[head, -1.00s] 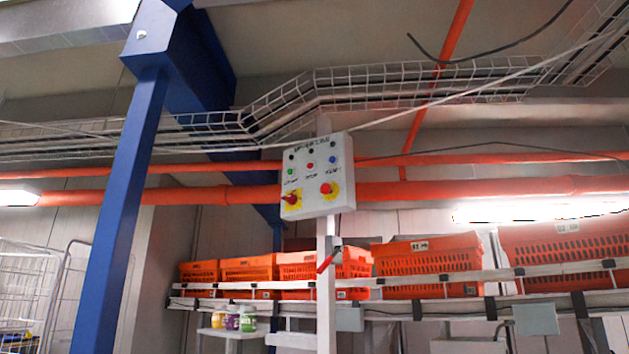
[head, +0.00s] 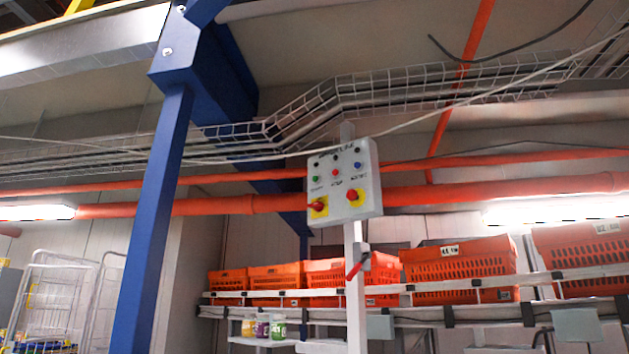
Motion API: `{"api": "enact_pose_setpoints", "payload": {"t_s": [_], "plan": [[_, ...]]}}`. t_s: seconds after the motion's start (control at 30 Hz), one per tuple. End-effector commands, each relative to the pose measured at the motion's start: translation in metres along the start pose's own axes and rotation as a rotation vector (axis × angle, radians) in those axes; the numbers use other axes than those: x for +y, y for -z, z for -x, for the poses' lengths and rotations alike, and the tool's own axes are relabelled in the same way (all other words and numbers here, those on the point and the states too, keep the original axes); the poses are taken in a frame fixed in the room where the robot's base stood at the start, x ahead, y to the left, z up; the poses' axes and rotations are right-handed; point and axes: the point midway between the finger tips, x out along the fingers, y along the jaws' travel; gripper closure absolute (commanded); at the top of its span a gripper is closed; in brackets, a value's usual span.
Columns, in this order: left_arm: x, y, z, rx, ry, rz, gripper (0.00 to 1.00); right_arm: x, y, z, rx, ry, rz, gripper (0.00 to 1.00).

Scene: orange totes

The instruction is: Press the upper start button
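A light grey control box (head: 345,182) is mounted on a pale post right of centre in the head view. Its slanted face has printing along the top and several small buttons or lamps. A green one (head: 315,179) is at the left, a red one (head: 335,172) in the middle and a blue one (head: 357,165) at the right. Below are two red knobs on yellow plates, the left knob (head: 318,206) and the right knob (head: 352,195). The labels are too small to read surely. Neither gripper is in view.
A blue steel column (head: 152,225) stands left of the box. Orange totes (head: 462,272) line a conveyor rail behind it. Jars (head: 262,327) stand on a low shelf; a wire cart (head: 55,300) is at the left.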

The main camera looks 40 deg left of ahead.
Motion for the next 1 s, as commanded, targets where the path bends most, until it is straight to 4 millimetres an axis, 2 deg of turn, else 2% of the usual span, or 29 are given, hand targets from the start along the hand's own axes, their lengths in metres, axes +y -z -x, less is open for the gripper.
{"api": "enact_pose_setpoints", "payload": {"t_s": [0.03,0.3,0.37,1.0], "plan": [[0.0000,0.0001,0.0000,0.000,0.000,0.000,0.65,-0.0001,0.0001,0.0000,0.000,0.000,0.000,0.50],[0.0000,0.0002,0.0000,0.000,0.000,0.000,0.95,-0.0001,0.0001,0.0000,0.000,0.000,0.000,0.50],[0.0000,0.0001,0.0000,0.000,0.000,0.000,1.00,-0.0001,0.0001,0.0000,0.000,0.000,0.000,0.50],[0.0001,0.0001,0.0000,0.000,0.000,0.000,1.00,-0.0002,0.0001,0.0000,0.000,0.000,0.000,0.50]]}}
